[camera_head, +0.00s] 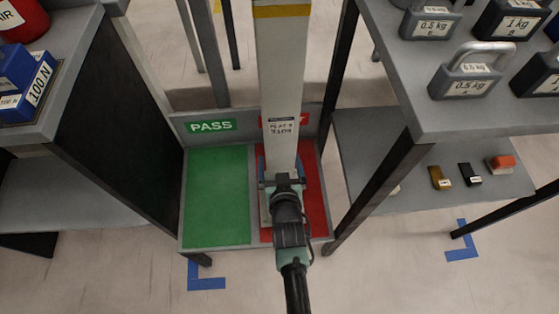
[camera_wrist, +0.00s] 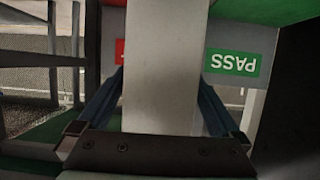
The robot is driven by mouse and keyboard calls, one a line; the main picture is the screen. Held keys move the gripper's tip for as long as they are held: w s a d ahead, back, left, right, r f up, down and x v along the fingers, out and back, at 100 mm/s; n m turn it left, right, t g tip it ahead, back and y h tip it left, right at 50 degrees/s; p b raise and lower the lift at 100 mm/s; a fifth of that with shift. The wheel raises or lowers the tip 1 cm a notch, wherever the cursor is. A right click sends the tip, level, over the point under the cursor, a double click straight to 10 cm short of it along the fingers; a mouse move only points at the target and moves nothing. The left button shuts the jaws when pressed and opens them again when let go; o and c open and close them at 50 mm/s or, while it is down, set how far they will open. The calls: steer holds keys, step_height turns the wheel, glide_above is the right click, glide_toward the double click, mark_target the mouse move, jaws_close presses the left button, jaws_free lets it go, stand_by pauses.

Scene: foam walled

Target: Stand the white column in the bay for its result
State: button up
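The tall white column (camera_head: 282,90) stands upright, with a yellow band near the top of the picture and a small dark-lettered label lower down. It is over the red bay (camera_head: 313,190) of a two-bay stand. My gripper (camera_head: 281,172) is low on the column, with its blue fingers pressed to both sides; the wrist view (camera_wrist: 161,80) shows the same. The column's foot is hidden by my gripper, so I cannot tell if it touches the floor of the bay. The green bay (camera_head: 216,200) to the left is empty, under a PASS sign (camera_head: 211,126).
The red bay's sign (camera_head: 270,121) is mostly hidden by the column. A shelf with 100 N blue blocks (camera_head: 28,88) stands left. A table with labelled weights (camera_head: 466,82) stands right, with small items on its lower shelf. Blue tape (camera_head: 206,284) marks the floor.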

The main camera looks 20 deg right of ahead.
steer(key=shift+r, duration=0.2)
steer(key=p+v, duration=0.5)
steer(key=v, duration=0.7)
